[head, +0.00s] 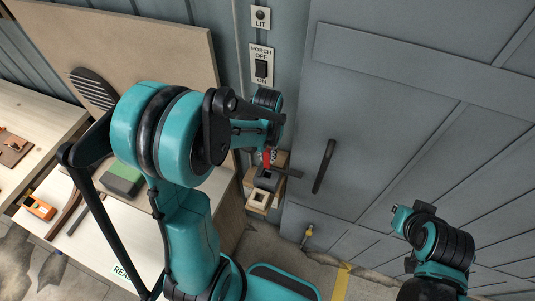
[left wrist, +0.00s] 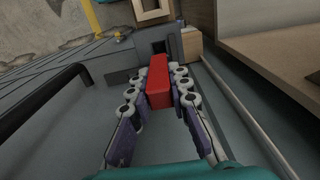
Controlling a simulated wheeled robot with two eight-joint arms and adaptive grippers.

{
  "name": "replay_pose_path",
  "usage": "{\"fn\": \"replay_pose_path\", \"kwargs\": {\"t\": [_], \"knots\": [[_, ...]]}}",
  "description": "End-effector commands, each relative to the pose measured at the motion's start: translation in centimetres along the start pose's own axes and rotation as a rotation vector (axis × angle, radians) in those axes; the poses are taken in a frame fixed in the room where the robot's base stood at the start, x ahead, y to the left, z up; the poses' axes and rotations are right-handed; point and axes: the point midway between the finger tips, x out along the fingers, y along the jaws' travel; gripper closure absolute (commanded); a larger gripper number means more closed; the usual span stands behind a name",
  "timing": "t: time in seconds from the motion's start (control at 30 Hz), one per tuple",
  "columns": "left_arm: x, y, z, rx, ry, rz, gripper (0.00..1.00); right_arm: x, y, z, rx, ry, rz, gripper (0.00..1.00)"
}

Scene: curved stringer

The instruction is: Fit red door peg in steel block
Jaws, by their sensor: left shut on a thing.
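The red door peg (left wrist: 158,88) is a plain red bar held between the two jointed fingers of my left gripper (left wrist: 158,84) in the left wrist view. The peg also shows as a small red patch in the head view (head: 267,157), partly covered by my gripper. The steel block (head: 266,179) is dark grey with a square hole, below the peg. In the left wrist view the block (left wrist: 174,42) shows its dark hole just beyond the peg's far end. I cannot tell whether the peg touches the block. My right arm shows at lower right, but I cannot make out its fingers.
A wooden piece with a square opening (head: 258,200) sits in front of the steel block. A grey door with a dark handle (head: 324,166) stands close on the right. A workbench with a green-topped block (head: 123,179) and an orange tool (head: 39,207) lies left.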

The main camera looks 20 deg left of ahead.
Motion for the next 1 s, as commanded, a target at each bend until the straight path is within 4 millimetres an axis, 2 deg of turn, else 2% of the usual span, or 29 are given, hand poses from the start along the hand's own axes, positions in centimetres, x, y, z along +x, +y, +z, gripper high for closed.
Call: {"fn": "replay_pose_path", "kwargs": {"t": [0.03,0.2,0.4,1.0], "knots": [[0.9,0.0,0.0,0.000,0.000,0.000,1.00,0.7,0.0,0.5,0.000,0.000,0.000,1.00],[2.6,0.0,0.0,0.000,0.000,0.000,1.00,2.0,0.0,1.5,0.000,0.000,0.000,1.00],[4.3,0.0,0.0,0.000,0.000,0.000,1.00,3.2,0.0,2.3,0.000,0.000,0.000,1.00],[4.6,0.0,0.0,0.000,0.000,0.000,1.00,3.4,0.0,2.5,0.000,0.000,0.000,1.00]]}}
